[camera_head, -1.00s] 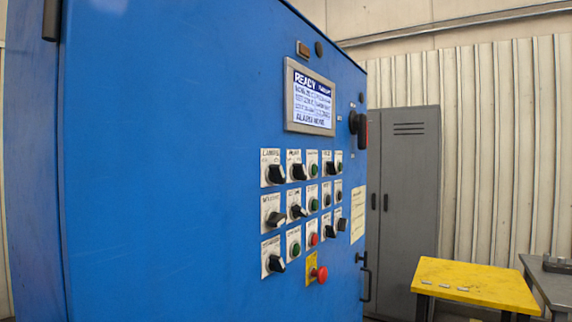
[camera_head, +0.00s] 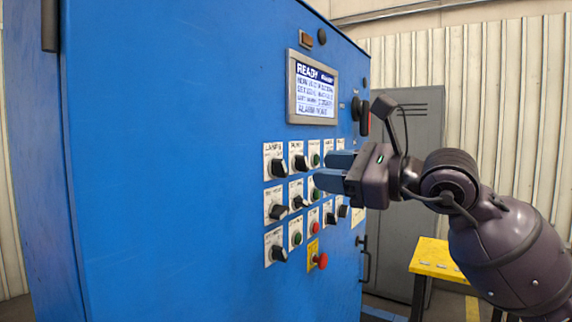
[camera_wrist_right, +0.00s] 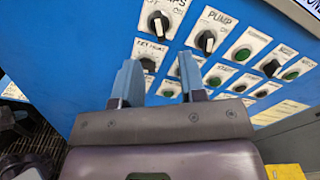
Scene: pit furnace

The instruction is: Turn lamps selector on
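The lamps selector (camera_head: 278,168) is a black knob on a white plate at the top left of the button panel. In the right wrist view the lamps selector (camera_wrist_right: 158,24) is near the top, its label partly cut off; I cannot tell its setting for sure. My right gripper (camera_head: 326,170) is in front of the panel, right of the lamps selector, and hides some controls in the head view. In the right wrist view its two blue fingers (camera_wrist_right: 158,66) are apart with nothing between them, below the lamps selector. My left gripper is not in view.
The pump selector (camera_wrist_right: 206,42) is just right of the lamps selector. Several other knobs and buttons fill the blue cabinet (camera_head: 170,150), with a red emergency button (camera_head: 320,261) low down. A screen (camera_head: 312,92) sits above. A yellow table (camera_head: 434,258) and grey locker (camera_head: 425,125) stand to the right.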

